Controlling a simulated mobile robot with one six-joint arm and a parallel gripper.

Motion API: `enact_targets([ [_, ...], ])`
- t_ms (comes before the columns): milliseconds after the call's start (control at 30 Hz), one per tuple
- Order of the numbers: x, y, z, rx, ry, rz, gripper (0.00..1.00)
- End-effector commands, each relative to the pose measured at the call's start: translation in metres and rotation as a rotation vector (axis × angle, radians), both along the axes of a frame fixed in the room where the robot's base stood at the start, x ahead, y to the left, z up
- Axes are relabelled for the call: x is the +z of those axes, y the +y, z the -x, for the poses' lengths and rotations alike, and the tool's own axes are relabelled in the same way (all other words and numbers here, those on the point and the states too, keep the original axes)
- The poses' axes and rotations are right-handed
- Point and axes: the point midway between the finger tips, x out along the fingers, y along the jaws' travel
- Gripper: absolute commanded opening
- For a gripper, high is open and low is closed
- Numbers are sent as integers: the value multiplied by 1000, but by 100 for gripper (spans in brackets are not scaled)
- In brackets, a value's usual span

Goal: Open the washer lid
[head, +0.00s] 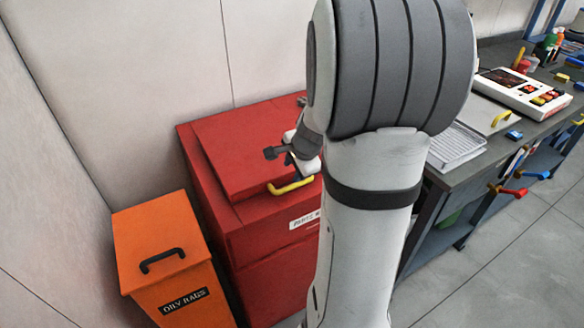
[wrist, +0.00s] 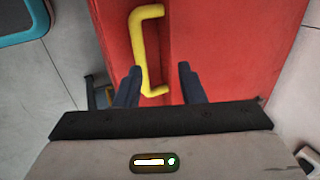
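The red parts washer (head: 268,243) stands against the wall in the head view, with a partly hidden white label on its front. Its red lid (head: 235,150) lies flat and closed on top. A yellow handle (head: 290,187) sits at the lid's front edge; part of the lid is hidden behind my arm. My gripper (head: 292,152) is just above the handle in the head view. In the wrist view my gripper (wrist: 158,74) is open, its two dark fingers apart on either side of the lower end of the yellow handle (wrist: 150,50). Contact cannot be told.
An orange oily rags bin (head: 160,245) with a black handle stands left of the washer. A workbench (head: 465,172) on the right carries a white control box (head: 525,92) and a wire-grid tray (head: 455,145). Coloured handles stick out from its front. The floor at lower right is clear.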

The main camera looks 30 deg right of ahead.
Motion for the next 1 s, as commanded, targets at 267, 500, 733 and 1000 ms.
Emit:
enact_targets([
  [267,7,0,3,0,-1,0,36],
  [500,43,-1,20,-2,-4,2,36],
  [733,67,-1,32,-1,-2,2,36],
  [1000,70,-1,34,-1,0,0,36],
])
